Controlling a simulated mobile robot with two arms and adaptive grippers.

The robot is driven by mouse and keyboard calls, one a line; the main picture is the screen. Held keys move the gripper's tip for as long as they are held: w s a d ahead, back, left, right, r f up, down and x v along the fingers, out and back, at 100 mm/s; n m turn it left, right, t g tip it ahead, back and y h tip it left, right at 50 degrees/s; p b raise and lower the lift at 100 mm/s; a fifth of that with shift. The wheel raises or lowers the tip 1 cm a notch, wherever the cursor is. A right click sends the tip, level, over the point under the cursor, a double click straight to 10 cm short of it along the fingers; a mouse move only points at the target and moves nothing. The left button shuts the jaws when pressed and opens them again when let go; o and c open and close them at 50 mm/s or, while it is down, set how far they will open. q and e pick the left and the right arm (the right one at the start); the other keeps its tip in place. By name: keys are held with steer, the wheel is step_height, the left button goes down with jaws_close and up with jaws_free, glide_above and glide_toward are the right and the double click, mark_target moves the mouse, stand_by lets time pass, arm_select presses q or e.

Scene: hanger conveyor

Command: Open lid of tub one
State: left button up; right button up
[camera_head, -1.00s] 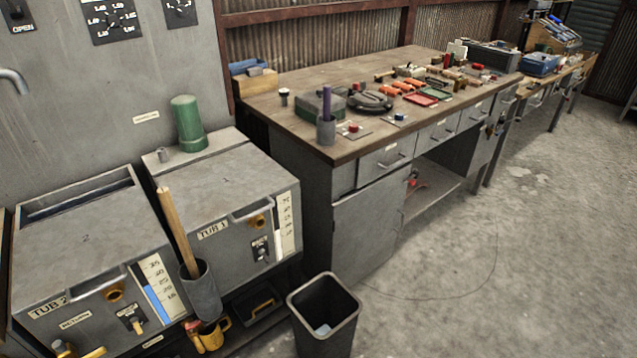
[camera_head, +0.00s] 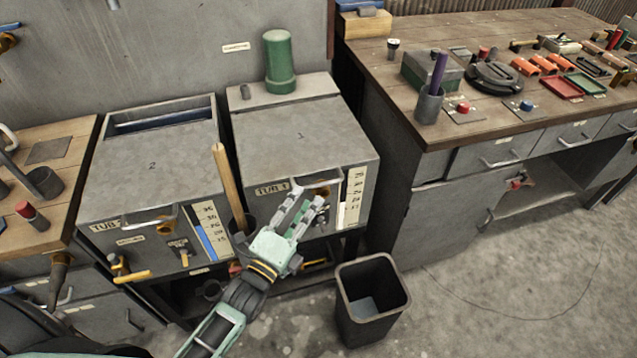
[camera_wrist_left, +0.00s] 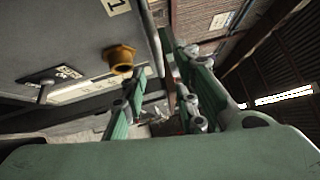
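Tub one (camera_head: 356,165) is a grey metal box with a "TUB 1" label on its front. A handle recess (camera_head: 318,184) is at the lid's front edge. My left gripper (camera_head: 309,198) is in front of tub one, just below that edge, and partly covers the front. Its fingers are apart with nothing between them. In the left wrist view the tub front (camera_wrist_left: 60,40) fills the left side, with a brass-coloured fitting (camera_wrist_left: 120,57) beside the fingers. My right gripper is not in view.
Tub two (camera_head: 155,160) stands to the left, its lid closed. A wooden handle (camera_head: 228,185) rises between the tubs, close to my left wrist. A green cylinder (camera_head: 280,62) stands behind the lid. A black bin (camera_head: 372,300) is on the floor; a workbench (camera_head: 440,130) is to the right.

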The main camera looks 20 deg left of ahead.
mark_target(318, 185)
arm_select(q)
steer(key=x, duration=0.6)
steer(key=shift+w+p, duration=0.15)
steer(key=shift+p, duration=0.25)
steer(key=shift+w+d, duration=0.1)
steer(key=shift+w, duration=0.25)
steer(key=shift+c, duration=0.3)
jaws_close()
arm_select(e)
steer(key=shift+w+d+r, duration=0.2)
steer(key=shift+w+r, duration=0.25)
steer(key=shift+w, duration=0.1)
